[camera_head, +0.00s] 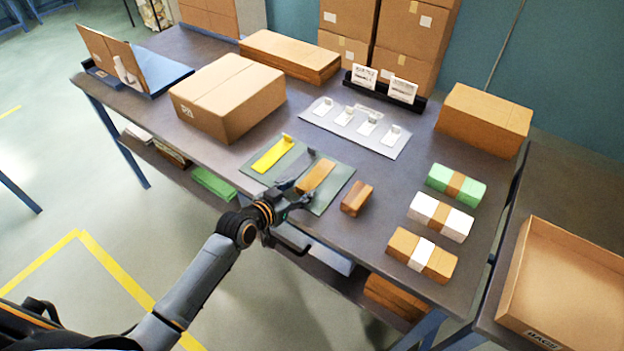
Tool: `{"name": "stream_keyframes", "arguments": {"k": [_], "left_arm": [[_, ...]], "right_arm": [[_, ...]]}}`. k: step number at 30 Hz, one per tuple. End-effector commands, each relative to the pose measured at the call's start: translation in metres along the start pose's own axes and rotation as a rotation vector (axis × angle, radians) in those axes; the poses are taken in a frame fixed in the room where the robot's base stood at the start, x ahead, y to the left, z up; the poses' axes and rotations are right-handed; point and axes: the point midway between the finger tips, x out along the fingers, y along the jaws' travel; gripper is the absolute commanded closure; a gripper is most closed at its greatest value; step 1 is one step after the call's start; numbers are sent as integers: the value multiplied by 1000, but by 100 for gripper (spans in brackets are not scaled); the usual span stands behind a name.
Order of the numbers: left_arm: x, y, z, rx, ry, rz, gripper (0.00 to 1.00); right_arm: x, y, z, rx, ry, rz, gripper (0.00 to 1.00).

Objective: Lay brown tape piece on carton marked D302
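A brown tape piece (318,176) lies on a grey-green mat (262,181) near the table's front edge. My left gripper (311,175) reaches over the mat from the front left. Its fingers look spread, one on each side of the brown piece's near end; I cannot tell whether they touch it. A large closed carton (228,92) stands to the left behind the mat, with a dark marking on its front side that is too small to read surely. No D302 mark is legible. My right gripper is out of view.
A yellow strip (272,155) lies on the mat; a small brown block (356,198) sits right of it. Behind is a grey tray (330,128) with several white pieces. Banded green (455,185), white (440,216) and brown (421,255) bundles line the right side.

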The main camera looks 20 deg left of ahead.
Motion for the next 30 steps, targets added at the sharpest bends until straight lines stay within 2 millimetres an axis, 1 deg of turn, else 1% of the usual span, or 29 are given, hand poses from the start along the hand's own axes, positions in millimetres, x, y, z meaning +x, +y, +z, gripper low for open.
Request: {"name": "stream_keyframes", "arguments": {"k": [1,4,5,8,9,15,20,23,25,30], "left_arm": [[0,0,0,0,0,0,63],[0,0,0,0,0,0,84],[0,0,0,0,0,0,88],[0,0,0,0,-1,0,88],[0,0,0,0,0,0,91],[-1,0,0,0,0,0,91],[-3,0,-8,2,1,1,91],[-8,0,-20,2,4,1,91],[-15,2,-33,2,5,1,91],[-51,31,-62,-1,5,2,91]], "right_arm": [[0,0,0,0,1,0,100],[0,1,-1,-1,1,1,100],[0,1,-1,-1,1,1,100],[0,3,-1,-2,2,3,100],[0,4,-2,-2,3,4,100],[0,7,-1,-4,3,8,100],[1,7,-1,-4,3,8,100],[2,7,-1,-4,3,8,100],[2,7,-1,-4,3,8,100],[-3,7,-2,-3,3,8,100]]}}
